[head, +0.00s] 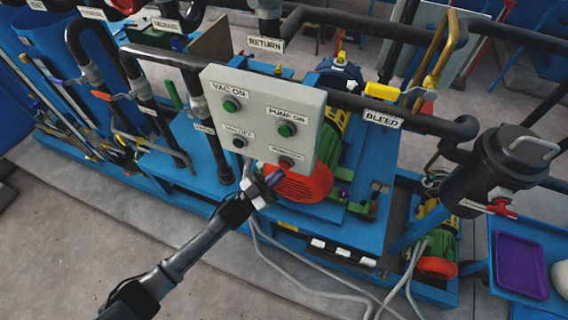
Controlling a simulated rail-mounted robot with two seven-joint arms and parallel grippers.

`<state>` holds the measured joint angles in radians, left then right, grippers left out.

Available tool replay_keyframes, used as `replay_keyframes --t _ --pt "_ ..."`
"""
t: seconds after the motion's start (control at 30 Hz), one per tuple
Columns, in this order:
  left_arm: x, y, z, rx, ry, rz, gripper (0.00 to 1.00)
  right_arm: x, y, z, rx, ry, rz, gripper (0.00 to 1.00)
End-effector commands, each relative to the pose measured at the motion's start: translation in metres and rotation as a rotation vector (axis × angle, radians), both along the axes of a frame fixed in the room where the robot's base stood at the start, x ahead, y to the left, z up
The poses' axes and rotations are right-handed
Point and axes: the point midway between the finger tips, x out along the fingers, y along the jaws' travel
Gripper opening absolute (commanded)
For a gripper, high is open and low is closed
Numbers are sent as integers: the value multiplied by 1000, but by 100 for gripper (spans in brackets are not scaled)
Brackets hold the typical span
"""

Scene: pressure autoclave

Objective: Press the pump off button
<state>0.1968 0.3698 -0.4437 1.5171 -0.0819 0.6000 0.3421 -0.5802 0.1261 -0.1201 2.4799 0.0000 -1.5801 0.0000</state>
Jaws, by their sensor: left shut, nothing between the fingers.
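A pale control box (262,92) faces me with two rows of buttons. A green button (230,105) sits under the VAC ON label and another green button (287,130) under PUMP ON. In the lower row, a dark button (239,142) is at left and a dull red button (285,162) at right, directly below PUMP ON; the labels there are too blurred to read surely. My left gripper (272,180) is shut and empty, just below and left of the dull red button. I cannot tell whether it touches the box. My right gripper is out of view.
A red round motor cover (304,183) lies behind and below the box. Dark pipes with RETURN (265,44) and BLEED (383,119) labels run around it. A dark canister (492,170) and a purple tray (521,265) are at right. Grey cables hang below the box.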

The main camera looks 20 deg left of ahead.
Motion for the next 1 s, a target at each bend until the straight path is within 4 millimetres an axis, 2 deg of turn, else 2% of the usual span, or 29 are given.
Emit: replay_keyframes --t 0.43,0.8,1.0 --pt "-6 0 1 0 0 -1 0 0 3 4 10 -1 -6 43" --pt "-39 2 2 -1 1 -2 0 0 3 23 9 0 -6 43" --pt "-51 2 1 -1 0 -2 0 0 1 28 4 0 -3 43"
